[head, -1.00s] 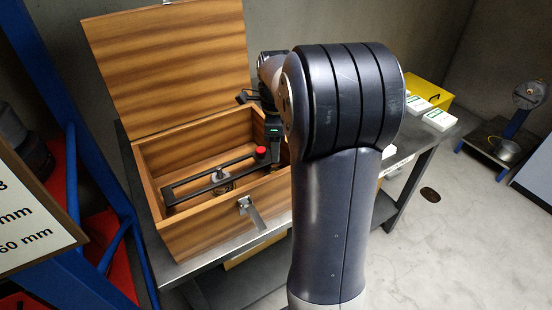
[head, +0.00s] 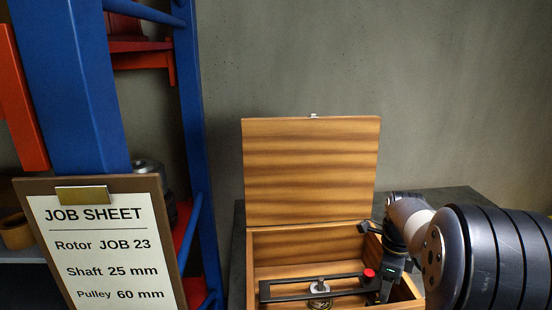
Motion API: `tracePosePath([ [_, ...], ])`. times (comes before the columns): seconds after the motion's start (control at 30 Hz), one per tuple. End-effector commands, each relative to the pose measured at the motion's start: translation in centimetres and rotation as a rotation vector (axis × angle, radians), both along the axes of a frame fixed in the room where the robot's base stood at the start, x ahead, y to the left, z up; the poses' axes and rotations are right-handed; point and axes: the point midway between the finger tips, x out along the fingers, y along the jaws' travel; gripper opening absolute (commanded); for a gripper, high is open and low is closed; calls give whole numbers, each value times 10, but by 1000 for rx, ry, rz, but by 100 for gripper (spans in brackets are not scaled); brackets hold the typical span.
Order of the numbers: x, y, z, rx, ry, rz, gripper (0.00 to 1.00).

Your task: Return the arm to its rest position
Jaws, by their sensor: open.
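My gripper (head: 388,292) is at the right inside of the open wooden box (head: 310,237), pointing down beside a black bar-shaped tool (head: 285,290) with a red knob (head: 369,274). The jaws are open, though their tips are partly hidden at the box's right side. Whether they touch the bar cannot be told. My arm comes in from the lower right, bent over the box. The wooden lid (head: 311,170) stands raised at the back.
The box rests on a dark table (head: 455,198) against a concrete wall. A blue shelf frame (head: 190,120) and a job sheet board (head: 100,245) reading "Rotor JOB 23, Shaft 25 mm, Pulley 60 mm" stand at left. The space above the box is free.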

Motion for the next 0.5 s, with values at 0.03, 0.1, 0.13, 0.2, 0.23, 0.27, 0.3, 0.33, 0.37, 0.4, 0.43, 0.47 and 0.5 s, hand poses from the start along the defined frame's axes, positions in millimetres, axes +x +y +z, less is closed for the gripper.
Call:
tracePosePath([
  [0.03, -1, 0, -11, 2, 5, 0, 50],
  [0.1, -1, 0, -24, 2, 5, 0, 50],
  [0.13, -1, 0, -29, 1, 4, 0, 50],
  [0.2, -1, 0, -40, 1, 4, 0, 50],
  [0.23, -1, 0, -44, 1, 3, 0, 50],
  [0.27, 0, 0, -47, 1, 3, 0, 50],
  [0.3, 0, 0, -52, 1, 3, 0, 50],
  [0.33, -1, 0, -55, 1, 3, 0, 50],
  [0.37, -1, 0, -57, 1, 3, 0, 50],
  [0.4, 0, 0, -57, -1, -1, 8, 50],
  [0.43, 0, 0, -57, -1, -1, 15, 50],
  [0.47, 0, 0, -57, -1, -1, 22, 50],
  [0.5, 0, 0, -56, -1, -1, 28, 50],
])
